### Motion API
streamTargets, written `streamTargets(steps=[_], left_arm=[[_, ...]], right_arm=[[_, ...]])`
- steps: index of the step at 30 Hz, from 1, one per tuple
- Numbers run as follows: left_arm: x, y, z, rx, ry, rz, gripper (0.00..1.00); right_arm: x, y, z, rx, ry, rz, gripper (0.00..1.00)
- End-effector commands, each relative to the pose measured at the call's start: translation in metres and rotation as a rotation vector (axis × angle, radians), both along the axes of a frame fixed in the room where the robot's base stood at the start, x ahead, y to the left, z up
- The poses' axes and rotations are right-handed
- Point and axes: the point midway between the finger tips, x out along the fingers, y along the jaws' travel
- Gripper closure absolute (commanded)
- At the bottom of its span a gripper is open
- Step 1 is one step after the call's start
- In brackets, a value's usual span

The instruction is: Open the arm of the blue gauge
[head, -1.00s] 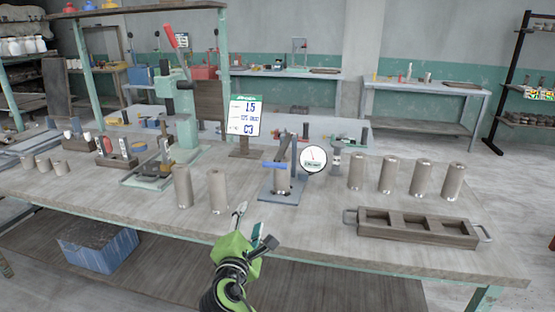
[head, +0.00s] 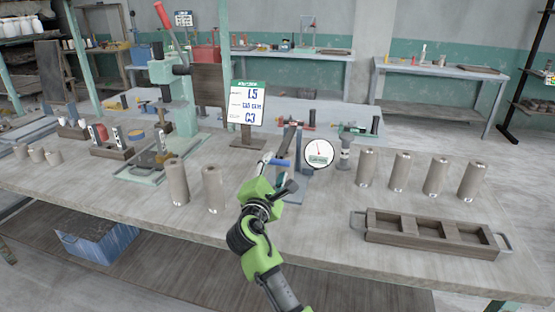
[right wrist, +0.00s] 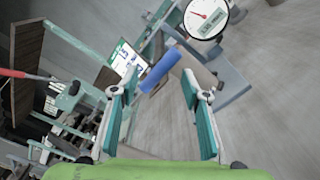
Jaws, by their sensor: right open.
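The blue gauge (head: 299,152) stands on the table, with a round white dial (head: 318,153) at its right side. Its bright blue arm (head: 280,162) sticks out to the left, partly hidden by my gripper. In the right wrist view the blue arm (right wrist: 160,70) lies just beyond the fingertips, beside a brownish cylinder (right wrist: 197,68) on the gauge's base. My right gripper (head: 278,172) is open and in front of the gauge. My left gripper is not in view.
Two grey-brown cylinders (head: 213,189) stand left of my gripper. Several similar cylinders (head: 399,171) stand right of the gauge, behind a wooden tray (head: 385,238) with compartments. A sign (head: 247,104) on a stand is behind. A green press (head: 180,100) stands at the back left.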

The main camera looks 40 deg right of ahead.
Motion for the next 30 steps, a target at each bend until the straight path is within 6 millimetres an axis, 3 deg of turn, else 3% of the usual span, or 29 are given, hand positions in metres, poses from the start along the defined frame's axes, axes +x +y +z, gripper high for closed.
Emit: streamTargets(steps=[3,9,20,25,30], left_arm=[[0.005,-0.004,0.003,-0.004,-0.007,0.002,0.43],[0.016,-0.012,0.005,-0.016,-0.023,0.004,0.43],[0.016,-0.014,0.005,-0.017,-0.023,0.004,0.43],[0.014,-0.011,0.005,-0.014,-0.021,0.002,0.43],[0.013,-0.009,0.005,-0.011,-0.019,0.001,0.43]], right_arm=[[0.015,-0.017,0.002,-0.001,0.000,-0.002,0.58],[0.030,-0.031,0.000,0.001,-0.001,0.000,0.58],[0.033,-0.035,0.000,0.001,0.000,0.001,0.58],[0.033,-0.035,0.000,0.001,0.000,0.001,0.97],[0.033,-0.035,0.000,0.000,0.002,0.000,1.00]])
